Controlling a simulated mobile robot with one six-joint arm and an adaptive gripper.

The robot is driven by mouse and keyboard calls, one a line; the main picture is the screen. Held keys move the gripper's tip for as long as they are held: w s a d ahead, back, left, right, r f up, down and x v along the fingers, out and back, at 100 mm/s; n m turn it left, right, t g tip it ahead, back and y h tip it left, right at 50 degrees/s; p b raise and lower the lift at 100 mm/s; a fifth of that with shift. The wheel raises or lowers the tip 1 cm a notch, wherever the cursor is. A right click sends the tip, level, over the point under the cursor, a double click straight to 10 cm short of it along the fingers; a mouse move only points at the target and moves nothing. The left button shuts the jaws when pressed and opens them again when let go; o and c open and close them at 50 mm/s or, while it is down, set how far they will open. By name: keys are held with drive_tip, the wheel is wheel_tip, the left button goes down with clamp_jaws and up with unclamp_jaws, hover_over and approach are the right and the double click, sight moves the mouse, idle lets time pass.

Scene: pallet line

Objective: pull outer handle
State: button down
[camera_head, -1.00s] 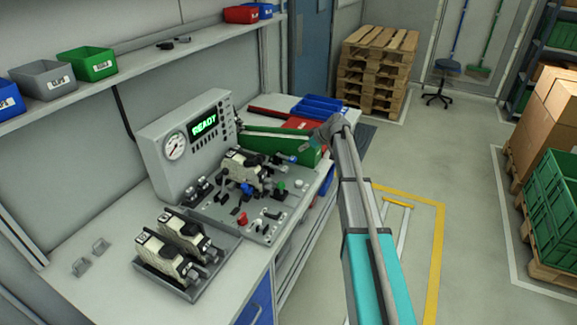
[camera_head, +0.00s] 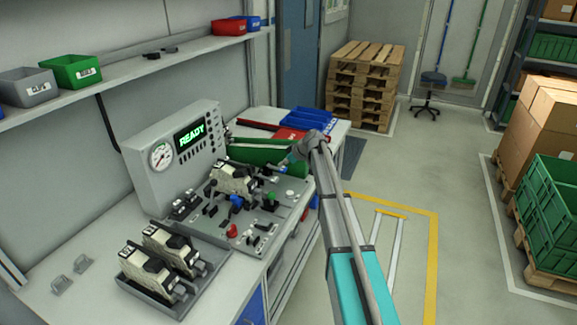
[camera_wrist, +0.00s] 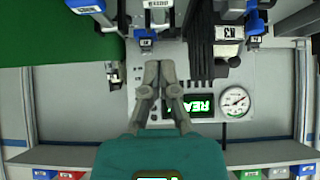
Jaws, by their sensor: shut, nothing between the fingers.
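The work fixture (camera_head: 262,226) is a grey plate with a cream and black device (camera_head: 232,178) on it, plus several levers and knobs. A blue-tipped handle (camera_head: 283,168) is at its far right end, close to my gripper (camera_head: 290,160). In the wrist view, my gripper (camera_wrist: 159,68) is shut and empty, its fingertips just below a small blue handle (camera_wrist: 145,33). Other blue handles show at the upper left (camera_wrist: 87,4) and the upper right (camera_wrist: 255,25). I cannot tell which one is the outer handle, nor whether the fingertips touch the near one.
The grey panel (camera_head: 150,190) with a gauge and a READY display stands behind the fixture. A tray (camera_head: 134,287) with two more devices lies at the front left. A green case (camera_head: 245,151) and blue bins (camera_head: 312,117) lie beyond. Open floor is on the right.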

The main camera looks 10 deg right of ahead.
sight(272, 178)
drive_tip(key=b+x, duration=0.2)
drive_tip(key=x, duration=0.2)
drive_tip(key=shift+d, duration=0.1)
drive_tip(key=shift+f+b, duration=1.8)
drive_tip(key=shift+b, duration=0.15)
drive_tip(key=shift+s, duration=0.1)
